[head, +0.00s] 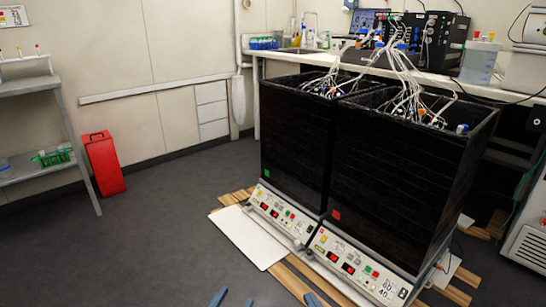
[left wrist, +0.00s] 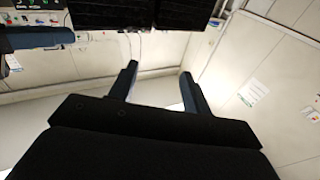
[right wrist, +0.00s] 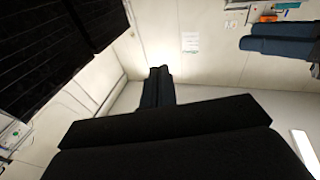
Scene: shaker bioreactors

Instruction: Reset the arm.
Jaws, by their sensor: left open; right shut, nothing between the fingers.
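My left gripper (head: 233,298) shows at the bottom edge of the head view as two blue fingertips spread apart. In the left wrist view the left gripper (left wrist: 160,70) is open with nothing between its fingers. My right gripper (head: 312,299) shows just right of it in the head view. In the right wrist view the right gripper (right wrist: 158,71) has its fingers together and is empty. Both grippers are in front of the two black shaker bioreactor boxes and touch nothing that I can see. Most of both arms is outside the head view.
The left black box (head: 292,135) and right black box (head: 385,185) stand side by side behind control panels. A white board (head: 245,237) lies on the floor to their left. A red container (head: 103,163) stands near a grey shelf (head: 30,88). The floor at left is clear.

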